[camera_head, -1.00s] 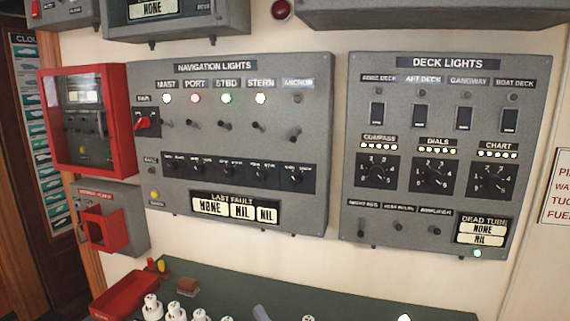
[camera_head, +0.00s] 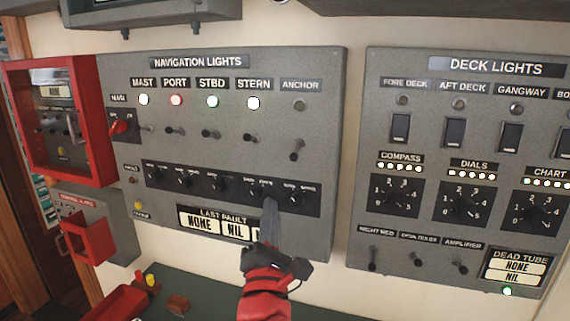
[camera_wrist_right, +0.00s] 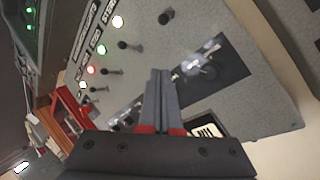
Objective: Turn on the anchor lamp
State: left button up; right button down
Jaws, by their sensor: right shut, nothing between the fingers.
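The anchor lamp (camera_head: 300,103) is dark, at the right end of the top row on the navigation lights panel (camera_head: 325,75). Its anchor toggle (camera_head: 297,148) sits below it, with the lever pointing down. My right gripper (camera_head: 270,205) is shut and empty, in front of the panel's lower right part, below and left of the anchor toggle and apart from it. Its fingers partly cover the lower black strip and the last fault display (camera_head: 200,222). The right wrist view shows the closed fingers (camera_wrist_right: 160,75) together, pointing toward the panel. My left gripper is not in view.
The mast (camera_head: 144,100), port (camera_head: 176,100), STBD (camera_head: 212,101) and stern (camera_head: 253,103) lamps are lit. The stern toggle (camera_head: 250,138) is left of the anchor toggle. The deck lights panel (camera_head: 355,230) stands to the right. An open-fronted red box (camera_head: 105,120) projects at left.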

aim_at(297, 150)
jog(key=p+x, duration=0.4)
jog(key=x, duration=0.5)
jog(key=shift+w+r, duration=0.2)
jog(key=shift+w, duration=0.05)
jog(key=shift+w+d+r+p, duration=0.1)
jog(key=shift+w+r+p, duration=0.15)
jog(key=shift+r+p, duration=0.05)
jog(key=shift+s+d+r+p, duration=0.3)
jog(key=shift+s+d+p, duration=0.25)
jog(key=shift+s+d, duration=0.05)
jog(key=shift+s+d+r+p, duration=0.3)
jog(key=shift+s+d+p, duration=0.25)
jog(key=shift+d, duration=0.05)
